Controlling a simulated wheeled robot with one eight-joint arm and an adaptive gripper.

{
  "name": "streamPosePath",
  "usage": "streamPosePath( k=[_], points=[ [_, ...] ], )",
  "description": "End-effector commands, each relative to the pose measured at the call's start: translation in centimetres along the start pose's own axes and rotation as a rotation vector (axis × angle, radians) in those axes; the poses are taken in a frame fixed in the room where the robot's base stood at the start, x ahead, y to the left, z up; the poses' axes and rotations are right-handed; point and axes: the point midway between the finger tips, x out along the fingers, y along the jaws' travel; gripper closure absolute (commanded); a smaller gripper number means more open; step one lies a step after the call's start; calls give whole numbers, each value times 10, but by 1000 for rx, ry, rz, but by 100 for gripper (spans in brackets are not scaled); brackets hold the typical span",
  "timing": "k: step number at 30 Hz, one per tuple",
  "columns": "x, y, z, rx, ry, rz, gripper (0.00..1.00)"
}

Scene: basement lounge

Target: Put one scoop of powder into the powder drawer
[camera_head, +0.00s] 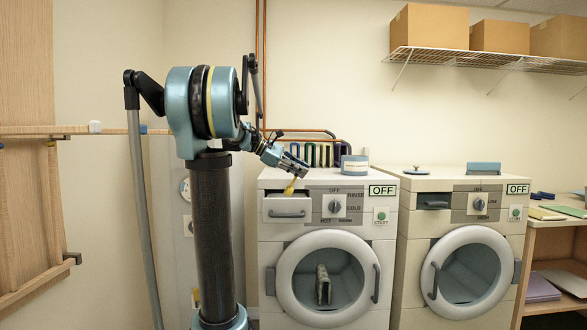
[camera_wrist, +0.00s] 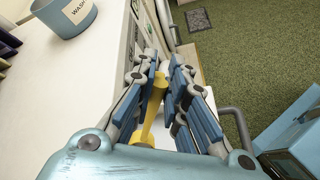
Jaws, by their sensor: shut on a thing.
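My gripper (camera_head: 297,163) is shut on a yellow scoop (camera_head: 290,187), which points downward above the powder drawer (camera_head: 287,209) of the left washing machine (camera_head: 270,240). The drawer is pulled out at the machine's upper left. In the wrist view the scoop (camera_wrist: 150,110) lies between the fingers of my gripper (camera_wrist: 165,75). Its bowl is partly hidden, and I cannot tell whether powder is in it. A blue tub (camera_head: 355,166) with a white label stands on top of the left machine; it also shows in the wrist view (camera_wrist: 75,25).
A second washing machine (camera_head: 410,250) stands to the right. Several coloured items (camera_head: 312,153) stand behind the left machine's top. A side table (camera_head: 555,222) holds folded things at the far right. A wire shelf (camera_head: 490,58) with boxes hangs above. The wrist view shows green floor (camera_wrist: 245,50).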

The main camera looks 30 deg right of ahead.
Motion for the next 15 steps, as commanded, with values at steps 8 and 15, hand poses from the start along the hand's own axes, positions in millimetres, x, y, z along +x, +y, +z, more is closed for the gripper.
streamPosePath(
  k=[8,15],
  points=[
    [20,-14,5,165,147,-222,100],
    [35,-26,7,294,263,-393,100]
  ],
)
